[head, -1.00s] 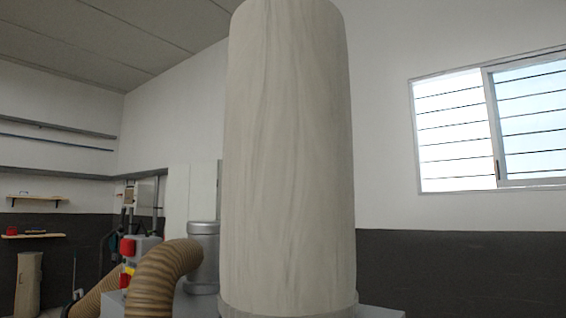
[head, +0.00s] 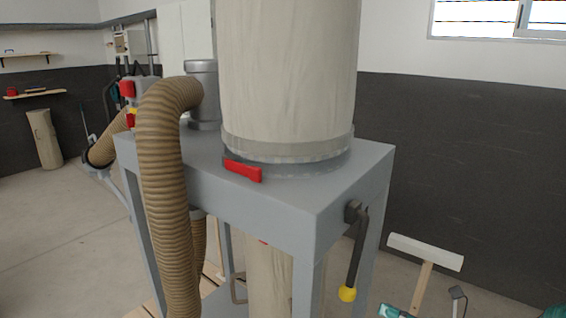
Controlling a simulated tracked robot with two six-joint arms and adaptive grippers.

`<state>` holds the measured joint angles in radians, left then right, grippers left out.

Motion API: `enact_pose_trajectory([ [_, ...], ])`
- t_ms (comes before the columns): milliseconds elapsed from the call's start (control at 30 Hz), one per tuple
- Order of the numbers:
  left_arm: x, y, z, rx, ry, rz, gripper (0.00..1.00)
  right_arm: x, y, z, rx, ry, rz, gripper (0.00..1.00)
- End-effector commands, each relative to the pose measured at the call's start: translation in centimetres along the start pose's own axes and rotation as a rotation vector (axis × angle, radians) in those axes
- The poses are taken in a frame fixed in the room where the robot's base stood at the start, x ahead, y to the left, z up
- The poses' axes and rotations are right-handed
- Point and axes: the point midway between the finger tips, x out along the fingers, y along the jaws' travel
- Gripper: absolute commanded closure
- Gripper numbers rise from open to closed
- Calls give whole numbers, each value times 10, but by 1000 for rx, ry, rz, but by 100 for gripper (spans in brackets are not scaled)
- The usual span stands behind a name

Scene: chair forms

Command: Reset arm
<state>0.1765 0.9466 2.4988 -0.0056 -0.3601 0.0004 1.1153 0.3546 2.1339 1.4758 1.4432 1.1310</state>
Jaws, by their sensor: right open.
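No left gripper or left arm shows in the head view. My right gripper is hard to make out; no clear fingers or jaw gap stand out among the small dark and teal shapes along the bottom right edge. I see nothing held. Most of the view is a grey dust collector (head: 260,200) with a pale filter bag (head: 288,70) on top. A ribbed tan hose (head: 165,190) curves down its front left.
The collector's black lever (head: 357,250) with a yellow knob sticks out on its right side. A white-topped wooden stand (head: 425,252) and a teal tool (head: 392,312) are at the lower right. Open floor (head: 60,235) lies to the left, dark-based walls behind.

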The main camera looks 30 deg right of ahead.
Motion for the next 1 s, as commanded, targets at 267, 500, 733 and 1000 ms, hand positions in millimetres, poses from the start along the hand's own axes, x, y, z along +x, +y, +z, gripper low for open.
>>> enact_pose_trajectory([
  [267,0,0,0,0,0,0,100,-1,0,0,0,0,1,25],
  [500,0,0,0,0,0,0,100,0,0,-2,-1,6,1,25],
  [733,0,0,0,0,0,0,100,25,-3,-62,-48,201,16,25],
  [1000,0,0,0,0,0,0,100,40,7,-253,-433,850,239,25],
])
